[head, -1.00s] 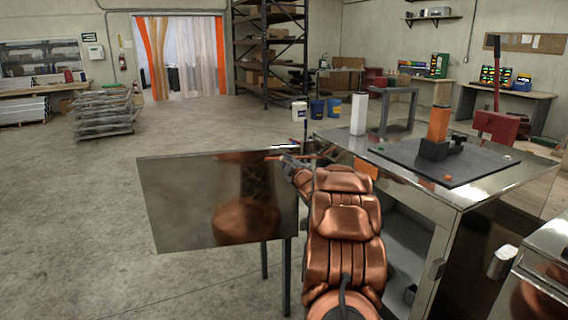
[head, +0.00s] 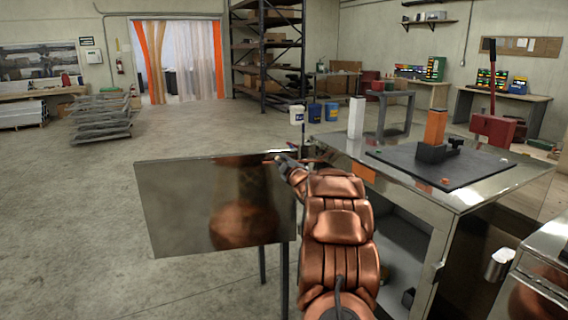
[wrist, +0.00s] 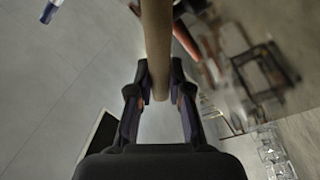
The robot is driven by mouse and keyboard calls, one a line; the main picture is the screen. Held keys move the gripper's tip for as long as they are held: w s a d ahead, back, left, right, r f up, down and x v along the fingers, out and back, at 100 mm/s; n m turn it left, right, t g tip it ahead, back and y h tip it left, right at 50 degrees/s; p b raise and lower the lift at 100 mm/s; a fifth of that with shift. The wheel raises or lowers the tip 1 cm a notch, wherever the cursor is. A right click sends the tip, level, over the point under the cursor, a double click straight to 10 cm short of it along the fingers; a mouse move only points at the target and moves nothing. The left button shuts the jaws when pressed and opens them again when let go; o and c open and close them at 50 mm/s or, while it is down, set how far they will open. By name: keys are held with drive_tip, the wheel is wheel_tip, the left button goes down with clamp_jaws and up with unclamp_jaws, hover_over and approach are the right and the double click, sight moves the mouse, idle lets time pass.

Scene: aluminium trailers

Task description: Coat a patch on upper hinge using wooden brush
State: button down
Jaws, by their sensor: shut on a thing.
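My gripper (wrist: 158,95) is shut on the wooden handle of the brush (wrist: 156,45), which runs up out of the top of the wrist view. The brush's bristles are out of sight there. In the head view my gripper (head: 286,160) is small, by the top right corner of a shiny metal panel (head: 175,205), close to the metal cabinet (head: 470,190). The upper hinge cannot be clearly made out. A blurred reddish part (wrist: 187,42) is right of the handle in the wrist view. Whether the brush touches anything cannot be told.
A black board (head: 400,165) with an orange block (head: 434,127) and a white block (head: 356,117) are on the cabinet top. The floor left of the panel is open.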

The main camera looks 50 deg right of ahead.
drive_tip(key=shift+w+d, duration=0.15)
drive_tip(key=shift+w, duration=0.35)
drive_tip(key=shift+d+r, duration=0.1)
drive_tip(key=shift+r, duration=0.4)
drive_tip(key=shift+s+f, duration=0.1)
drive_tip(key=shift+s, duration=0.2)
drive_tip(key=b+v, duration=0.1)
drive_tip(key=v, duration=0.2)
drive_tip(key=shift+s, duration=0.2)
